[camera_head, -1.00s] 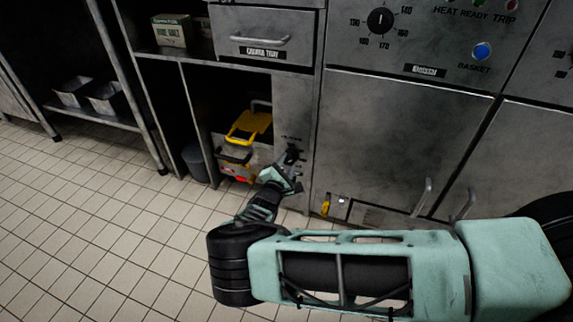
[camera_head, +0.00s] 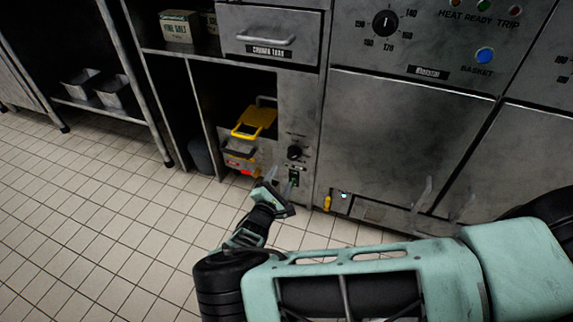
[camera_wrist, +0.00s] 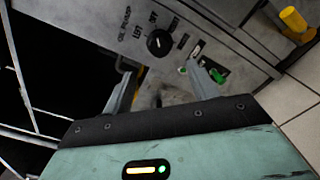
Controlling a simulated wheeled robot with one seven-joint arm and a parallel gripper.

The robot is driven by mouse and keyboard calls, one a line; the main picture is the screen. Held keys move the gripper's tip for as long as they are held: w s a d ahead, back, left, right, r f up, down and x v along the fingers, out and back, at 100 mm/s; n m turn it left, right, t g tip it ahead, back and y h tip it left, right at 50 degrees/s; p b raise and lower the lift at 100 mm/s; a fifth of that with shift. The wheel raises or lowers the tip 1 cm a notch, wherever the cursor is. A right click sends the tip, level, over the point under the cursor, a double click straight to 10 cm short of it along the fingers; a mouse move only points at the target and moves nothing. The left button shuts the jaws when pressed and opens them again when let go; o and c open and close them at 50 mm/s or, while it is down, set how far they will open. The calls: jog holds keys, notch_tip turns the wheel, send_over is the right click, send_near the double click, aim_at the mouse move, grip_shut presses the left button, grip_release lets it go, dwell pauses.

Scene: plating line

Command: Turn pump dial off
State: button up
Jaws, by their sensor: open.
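The pump dial (camera_head: 294,153) is a round black knob on a narrow grey panel beside the open bay. In the wrist view the dial (camera_wrist: 159,43) sits under the letters OIL PUMP, with a ring of labels including LEFT; a small pale mark shows on its face, but I cannot tell surely which label it points at. My gripper (camera_head: 281,179) is open and empty, below the dial and apart from it. In the wrist view my gripper's (camera_wrist: 163,84) two fingers stand wide apart, with the dial beyond them.
A green switch (camera_wrist: 217,75) sits on the panel below the dial, close to my right finger in the wrist view. A yellow-handled unit (camera_head: 253,122) stands in the open bay to the left. A yellow valve handle (camera_head: 327,202) is low at right. Tiled floor lies clear at left.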

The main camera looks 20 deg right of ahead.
jog(key=p+v, duration=0.1)
jog(key=v, duration=0.6)
jog(key=shift+s+a, duration=0.2)
jog(key=shift+s, duration=0.05)
